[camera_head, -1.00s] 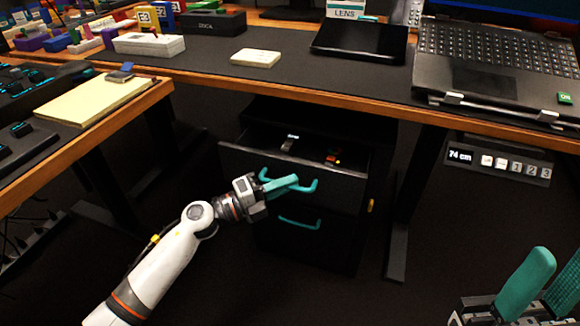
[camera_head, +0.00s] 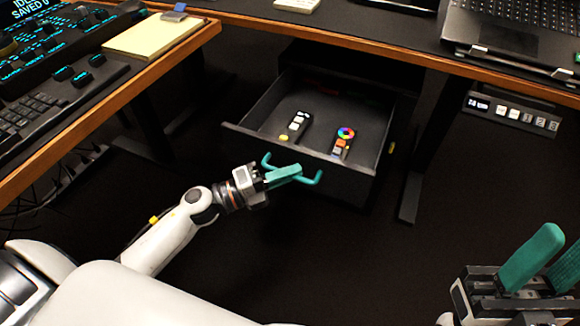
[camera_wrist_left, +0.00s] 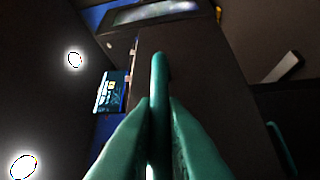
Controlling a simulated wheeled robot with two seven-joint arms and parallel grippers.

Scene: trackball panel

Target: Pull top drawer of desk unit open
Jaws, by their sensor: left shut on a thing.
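The top drawer (camera_head: 270,146) of the dark desk unit (camera_head: 345,62) under the desk stands well open in the head view. Inside lie a dark remote with pale buttons (camera_head: 296,125) and a device with a coloured wheel (camera_head: 343,141). My left gripper (camera_head: 288,174) is shut on the drawer's teal handle (camera_head: 312,180). The handle also shows between the teal fingers in the left wrist view (camera_wrist_left: 159,85). A second teal handle (camera_wrist_left: 280,150) shows at lower right there. My right gripper (camera_head: 545,262) is at lower right, its teal fingers apart and empty.
The wooden desk edge (camera_head: 400,62) runs above the drawer. A side desk with a keyboard (camera_head: 35,108) and yellow pad (camera_head: 155,37) is at left. A desk leg (camera_head: 415,180) and a button panel (camera_head: 512,112) are at right. The floor before the drawer is clear.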

